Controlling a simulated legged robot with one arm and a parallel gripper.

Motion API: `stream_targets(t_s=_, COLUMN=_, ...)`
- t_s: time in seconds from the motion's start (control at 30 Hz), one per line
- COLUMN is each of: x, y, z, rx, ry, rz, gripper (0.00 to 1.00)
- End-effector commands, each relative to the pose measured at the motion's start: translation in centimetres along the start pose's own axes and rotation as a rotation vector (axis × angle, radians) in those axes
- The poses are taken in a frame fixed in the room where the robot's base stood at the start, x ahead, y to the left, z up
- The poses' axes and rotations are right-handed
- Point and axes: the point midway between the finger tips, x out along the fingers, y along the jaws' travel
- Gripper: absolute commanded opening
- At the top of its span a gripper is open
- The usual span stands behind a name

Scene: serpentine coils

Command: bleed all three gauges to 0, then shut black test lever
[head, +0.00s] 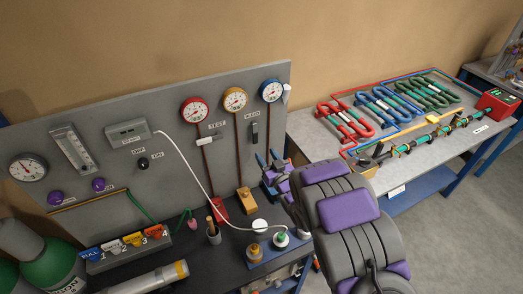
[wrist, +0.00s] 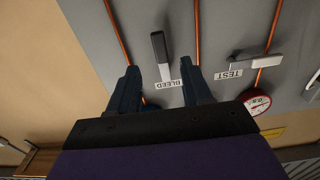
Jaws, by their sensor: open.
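The red gauge (head: 194,110), yellow gauge (head: 235,99) and blue gauge (head: 271,90) are in a row along the panel's top right; their readings are too small to tell. Under the BLEED label, a black lever (head: 255,133) hangs straight down. My gripper (head: 268,158) is open and empty, below the black lever. In the wrist view, turned upside down, the black lever (wrist: 159,46) stands just beyond and between my fingertips (wrist: 163,71), apart from both.
Copper pipes run down from the gauges. A second table (head: 410,140) with coloured coils stands right.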

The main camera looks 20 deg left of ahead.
Motion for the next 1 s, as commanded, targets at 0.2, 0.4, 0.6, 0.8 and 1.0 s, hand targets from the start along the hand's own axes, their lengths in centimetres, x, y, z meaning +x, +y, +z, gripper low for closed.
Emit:
stream_targets(t_s=0.2, x=-3.8, y=0.1, z=0.1, rx=0.001, ry=-0.004, rz=0.003, gripper=0.49)
stream_targets(t_s=0.4, x=-6.9, y=0.0, z=0.2, rx=0.001, ry=-0.006, rz=0.001, gripper=0.49)
stream_targets(t_s=0.6, x=-8.7, y=0.0, z=0.3, rx=0.001, ry=-0.005, rz=-0.001, gripper=0.49)
stream_targets(t_s=0.8, x=-9.2, y=-0.1, z=0.3, rx=0.001, ry=-0.005, rz=0.000, gripper=0.49)
stream_targets(t_s=1.0, x=-9.1, y=-0.1, z=0.2, rx=0.001, ry=-0.004, rz=0.000, gripper=0.49)
